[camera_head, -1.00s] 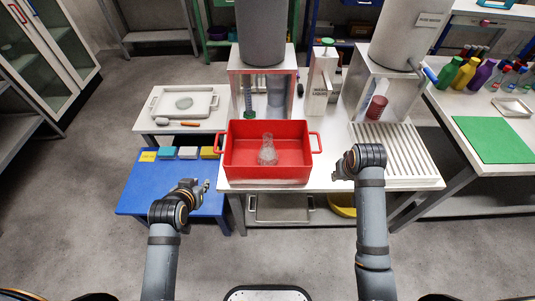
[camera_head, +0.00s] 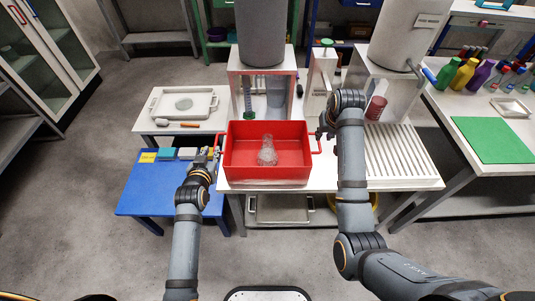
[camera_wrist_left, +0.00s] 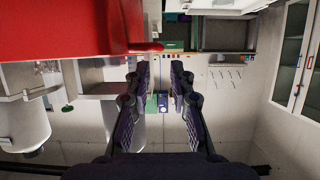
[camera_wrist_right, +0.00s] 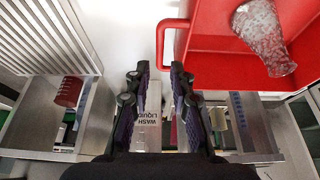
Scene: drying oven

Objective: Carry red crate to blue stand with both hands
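The red crate (camera_head: 265,181) sits on the white table, with a clear glass flask (camera_head: 267,152) standing inside. A red handle sticks out on each side. The low blue stand (camera_head: 145,200) is at the left of the table. My left gripper (camera_head: 213,153) is open beside the crate's left handle; in the left wrist view, the handle (camera_wrist_left: 147,47) shows near the fingertips (camera_wrist_left: 161,65). My right gripper (camera_head: 320,133) is open at the right handle; in the right wrist view, the handle (camera_wrist_right: 162,45) lies just beyond the fingertips (camera_wrist_right: 158,70). Neither gripper holds anything.
A wash liquid dispenser (camera_head: 320,80) and a ribbed rack (camera_head: 400,155) stand near the crate's right. The blue stand's front is clear.

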